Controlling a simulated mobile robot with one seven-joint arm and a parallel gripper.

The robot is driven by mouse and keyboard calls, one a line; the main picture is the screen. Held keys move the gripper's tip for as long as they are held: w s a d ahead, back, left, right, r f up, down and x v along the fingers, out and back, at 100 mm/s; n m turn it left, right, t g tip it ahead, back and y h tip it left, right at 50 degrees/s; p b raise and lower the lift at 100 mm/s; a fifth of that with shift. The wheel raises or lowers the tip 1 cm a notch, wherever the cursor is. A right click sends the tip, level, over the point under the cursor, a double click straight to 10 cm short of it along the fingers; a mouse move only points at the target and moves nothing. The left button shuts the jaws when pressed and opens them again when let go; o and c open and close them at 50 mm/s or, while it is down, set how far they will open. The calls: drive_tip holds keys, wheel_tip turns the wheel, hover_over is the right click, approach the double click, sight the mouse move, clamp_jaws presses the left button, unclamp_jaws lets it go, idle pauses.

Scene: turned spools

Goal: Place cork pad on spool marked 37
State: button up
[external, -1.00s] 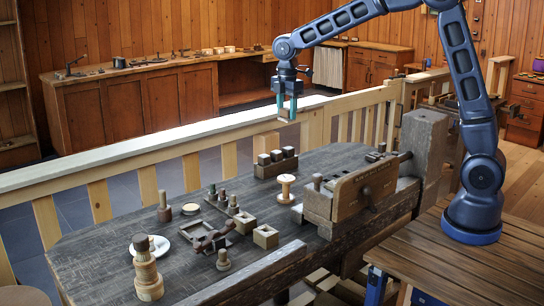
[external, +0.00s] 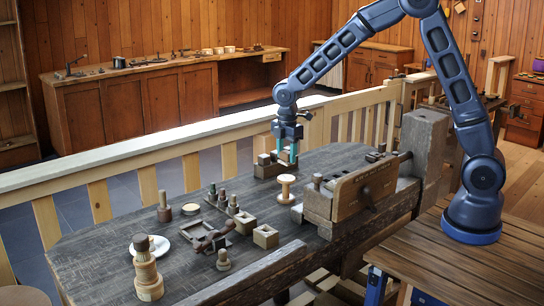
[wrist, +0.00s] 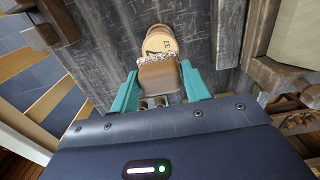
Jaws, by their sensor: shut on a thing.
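The pale turned spool (external: 286,189) stands upright on the dark bench, just left of the vise. In the wrist view the spool's light top (wrist: 160,40) lies just beyond my fingertips, with a dark marking that looks like an upside-down 37, partly covered. My gripper (external: 287,156) points down above and slightly behind the spool. Its teal fingers are shut on the cork pad (wrist: 159,75), a brown piece with a speckled edge that overlaps the near part of the spool in the wrist view. I cannot tell whether pad and spool touch there; in the external view the fingertips look above the spool.
The wooden vise (external: 350,195) is to the right of the spool. An open small box (external: 265,237) and a tray with small parts (external: 232,226) lie nearer and left.

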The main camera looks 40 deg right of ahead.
drive_tip(key=shift+f, duration=2.6)
drive_tip(key=shift+f, duration=0.1)
drive_tip(key=o, duration=1)
